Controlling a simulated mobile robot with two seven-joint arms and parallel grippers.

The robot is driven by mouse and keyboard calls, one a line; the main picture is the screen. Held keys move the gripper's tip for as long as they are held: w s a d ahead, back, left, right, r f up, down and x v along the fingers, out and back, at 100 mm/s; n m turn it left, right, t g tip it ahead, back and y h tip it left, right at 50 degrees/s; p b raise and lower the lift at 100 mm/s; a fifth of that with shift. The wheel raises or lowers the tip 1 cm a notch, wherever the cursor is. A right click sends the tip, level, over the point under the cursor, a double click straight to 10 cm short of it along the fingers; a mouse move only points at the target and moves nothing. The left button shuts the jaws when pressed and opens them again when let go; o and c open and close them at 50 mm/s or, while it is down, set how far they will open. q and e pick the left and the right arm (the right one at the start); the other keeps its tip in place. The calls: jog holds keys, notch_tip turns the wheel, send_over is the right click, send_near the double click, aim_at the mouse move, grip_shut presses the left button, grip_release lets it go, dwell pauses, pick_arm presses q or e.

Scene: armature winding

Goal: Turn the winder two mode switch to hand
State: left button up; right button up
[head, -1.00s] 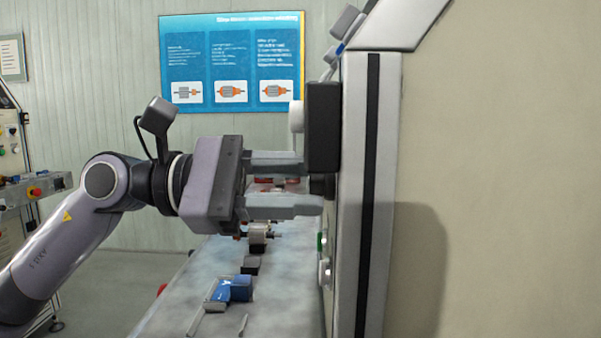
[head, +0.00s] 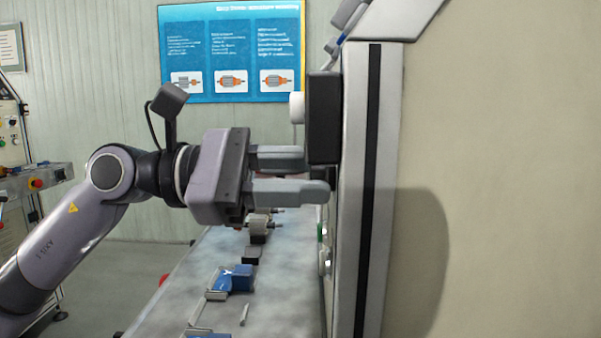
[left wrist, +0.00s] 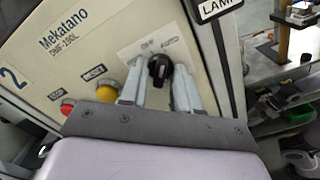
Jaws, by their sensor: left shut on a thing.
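The mode switch is a black knob (left wrist: 158,68) on a pale plate with small position labels. It is on the cream panel (left wrist: 75,65) marked 2 and "Mekatano" in the left wrist view. My left gripper (left wrist: 160,82) has one finger on each side of the knob and is shut on it. The knob's pointer setting is too small to read surely. My right gripper is not in view.
A yellow button (left wrist: 106,93) and a red button (left wrist: 67,107) sit left of the knob on the panel. A black box (head: 323,118) juts out just above my fingers. Below, a bench (head: 200,285) holds a blue block (head: 242,278) and small parts.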

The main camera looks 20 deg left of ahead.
pick_arm(q)
jog(key=shift+n+p, duration=4.4)
jog(key=shift+n, duration=3.9)
jog(key=o, duration=0.7)
